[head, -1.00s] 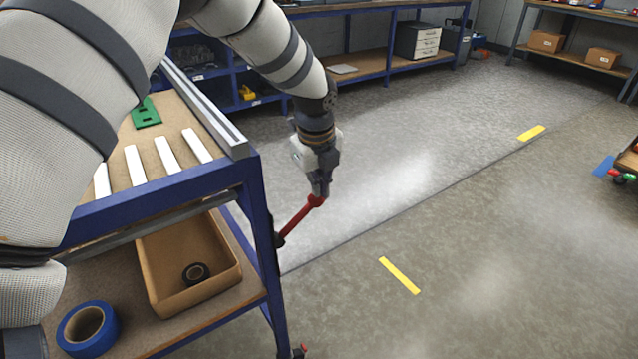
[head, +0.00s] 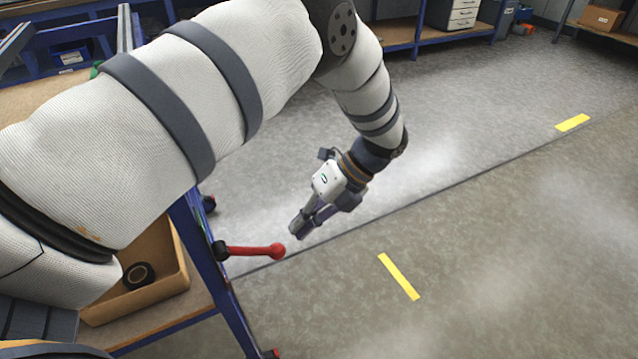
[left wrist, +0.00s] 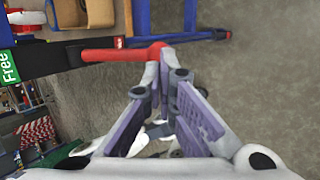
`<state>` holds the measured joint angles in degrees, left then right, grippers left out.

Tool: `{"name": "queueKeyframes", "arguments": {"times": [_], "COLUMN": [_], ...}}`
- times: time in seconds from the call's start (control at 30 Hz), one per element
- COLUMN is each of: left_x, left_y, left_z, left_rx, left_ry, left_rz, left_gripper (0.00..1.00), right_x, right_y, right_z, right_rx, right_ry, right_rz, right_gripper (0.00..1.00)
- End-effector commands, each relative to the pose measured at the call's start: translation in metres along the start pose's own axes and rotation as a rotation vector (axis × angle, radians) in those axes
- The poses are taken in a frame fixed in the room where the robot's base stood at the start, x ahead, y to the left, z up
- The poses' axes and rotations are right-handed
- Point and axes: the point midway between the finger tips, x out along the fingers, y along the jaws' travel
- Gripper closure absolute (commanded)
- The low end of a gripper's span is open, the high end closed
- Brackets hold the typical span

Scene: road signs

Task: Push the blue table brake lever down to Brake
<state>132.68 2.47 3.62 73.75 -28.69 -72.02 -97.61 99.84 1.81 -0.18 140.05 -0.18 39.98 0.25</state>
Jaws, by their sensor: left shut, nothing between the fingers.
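The red brake lever (head: 250,250) sticks out sideways from its dark pivot on the blue table's leg (head: 205,265). It lies nearly level in the head view, with a round red knob (head: 277,250) at its free end. The lever also shows in the left wrist view (left wrist: 110,55). My left gripper (head: 298,230) is shut and empty, its fingertips just above and right of the knob. In the wrist view the fingertips (left wrist: 165,75) overlap the knob's edge; I cannot tell whether they touch. A green "Free" label (left wrist: 8,66) shows there. My right gripper is out of view.
A brown bin (head: 165,275) with a black tape roll (head: 138,275) stands on the table's lower shelf. My left arm hides much of the table top. The grey floor right of the lever is clear, apart from flat yellow strips (head: 398,276).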

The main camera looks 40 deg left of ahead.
Motion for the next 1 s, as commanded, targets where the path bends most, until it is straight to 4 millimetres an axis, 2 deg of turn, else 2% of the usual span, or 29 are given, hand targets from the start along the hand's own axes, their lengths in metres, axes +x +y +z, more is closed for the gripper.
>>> {"name": "queueKeyframes", "arguments": {"times": [0.03, 0.1, 0.4, 1.0], "left_x": [0.013, 0.020, 0.038, 0.048], "left_y": [-0.007, -0.009, -0.017, -0.020], "left_z": [-0.004, -0.005, -0.008, -0.009], "left_rx": [0.010, 0.017, 0.015, 0.014], "left_ry": [0.002, 0.002, 0.001, 0.002], "left_rz": [0.044, 0.096, 0.091, 0.089], "left_gripper": [1.00, 1.00, 1.00, 1.00], "right_x": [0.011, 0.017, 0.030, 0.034], "right_y": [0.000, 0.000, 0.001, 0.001], "right_z": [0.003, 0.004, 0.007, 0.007], "right_rx": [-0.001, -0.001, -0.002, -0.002], "right_ry": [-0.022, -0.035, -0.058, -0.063], "right_rz": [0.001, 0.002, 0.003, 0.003], "right_gripper": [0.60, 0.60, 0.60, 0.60]}}
